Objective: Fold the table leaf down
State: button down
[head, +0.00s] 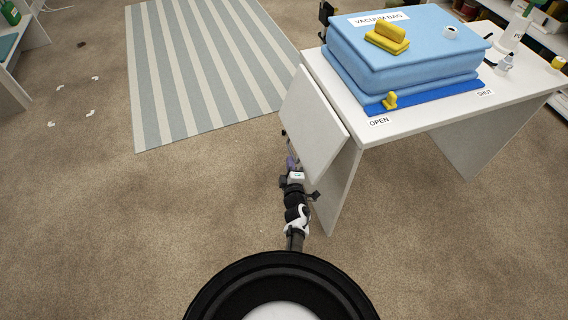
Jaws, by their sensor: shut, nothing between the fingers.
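The white table leaf (315,124) is at the left end of the white table (425,132) in the head view. It slopes steeply down and outward from the table's edge, with its lower edge out to the left of the table's end panel (338,188). My gripper (291,163) is at the lower edge of the leaf, near its front corner. It is shut and holds nothing. The fingertips are partly hidden by the leaf, so I cannot tell whether they touch it. Any support under the leaf is hidden.
A blue vacuum bag (400,50) with a yellow clip lies on the tabletop, near OPEN (379,122) and SHUT labels. A striped rug (205,70) lies at the back left. Small white scraps (91,113) lie on the carpet at left. The carpet left of the leaf is mostly clear.

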jog(key=w+d+f+n+b, duration=0.1)
jog(key=w+d+f+b, duration=0.1)
jog(key=d, duration=0.4)
jog(key=shift+f, duration=0.2)
jog(key=shift+s+d, duration=0.1)
jog(key=shift+s, duration=0.1)
